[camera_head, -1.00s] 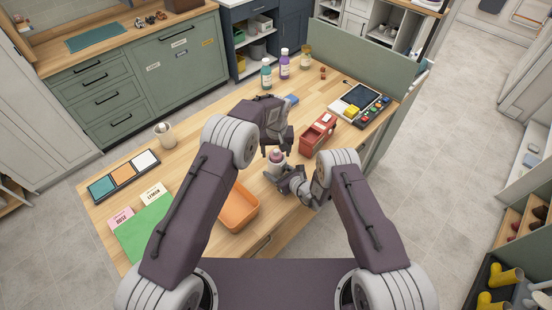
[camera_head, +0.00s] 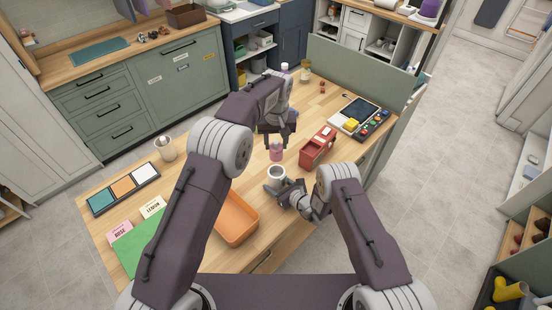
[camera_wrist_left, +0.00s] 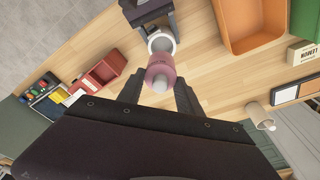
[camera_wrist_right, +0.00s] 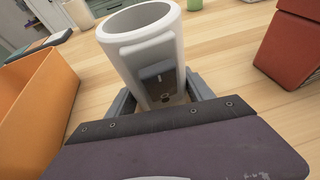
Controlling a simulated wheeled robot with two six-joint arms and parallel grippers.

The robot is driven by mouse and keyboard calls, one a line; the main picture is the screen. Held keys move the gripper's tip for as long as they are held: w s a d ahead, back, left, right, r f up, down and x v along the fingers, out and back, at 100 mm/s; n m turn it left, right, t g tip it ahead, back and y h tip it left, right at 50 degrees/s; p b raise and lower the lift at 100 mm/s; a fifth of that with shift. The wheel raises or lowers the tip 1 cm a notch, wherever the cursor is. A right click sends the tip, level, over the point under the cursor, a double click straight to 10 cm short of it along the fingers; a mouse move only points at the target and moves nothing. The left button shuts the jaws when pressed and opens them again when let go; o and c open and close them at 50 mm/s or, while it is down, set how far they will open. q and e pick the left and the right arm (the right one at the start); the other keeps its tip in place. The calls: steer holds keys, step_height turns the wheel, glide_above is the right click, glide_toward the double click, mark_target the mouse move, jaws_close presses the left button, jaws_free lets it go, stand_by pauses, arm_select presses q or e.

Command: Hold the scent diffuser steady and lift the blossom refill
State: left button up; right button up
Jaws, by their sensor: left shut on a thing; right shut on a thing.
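The blossom refill (camera_head: 276,153) is a small pink cylinder with a pale tip. My left gripper (camera_head: 278,140) is shut on it and holds it above the scent diffuser (camera_head: 276,173), a white cup with an open top. In the left wrist view the refill (camera_wrist_left: 160,71) sits between the fingers, with the diffuser (camera_wrist_left: 161,41) just beyond it. My right gripper (camera_head: 276,187) is shut on the diffuser, which stands upright on the table. In the right wrist view the diffuser (camera_wrist_right: 146,55) is between the fingers, its rim clear of the refill.
An orange tray (camera_head: 236,222) lies left of the diffuser and a red box (camera_head: 318,147) stands to its right. A pale cup (camera_head: 166,147), a colour-tile strip (camera_head: 123,188) and label cards lie left. A console (camera_head: 355,115) is at the back right.

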mark_target(276, 142)
arm_select(q)
step_height(276, 142, up, 6)
steer(key=shift+r, duration=0.2)
arm_select(e)
steer(key=o, duration=1.7)
steer(key=v, duration=1.2)
